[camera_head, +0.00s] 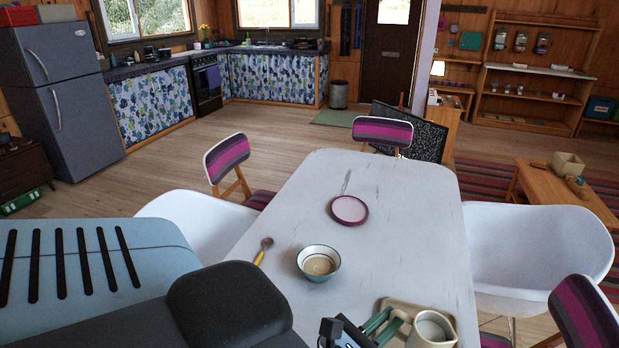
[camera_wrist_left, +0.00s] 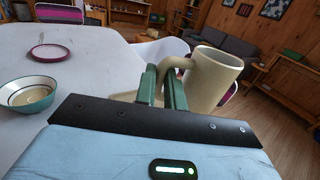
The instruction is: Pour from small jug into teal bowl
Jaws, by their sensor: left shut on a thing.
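The small cream jug (camera_head: 432,330) is at the bottom right of the head view, its lower part cut off by the edge. It also shows in the left wrist view (camera_wrist_left: 215,82), looking roughly upright. My left gripper (camera_head: 385,322) has its green fingers shut on the jug's handle, as the left wrist view (camera_wrist_left: 163,85) shows. The teal-rimmed bowl (camera_head: 318,252) stands on the table, up and left of the jug and apart from it. Its inside looks beige. It also shows at the left of the wrist view (camera_wrist_left: 28,88). My right gripper is out of view.
On the white table (camera_head: 400,220) lie a plum-rimmed plate (camera_head: 349,210) and a spoon (camera_head: 263,250) left of the bowl. A tan tray (camera_head: 388,304) lies by the jug. White chairs (camera_head: 540,245) flank the table. The tabletop right of the bowl is clear.

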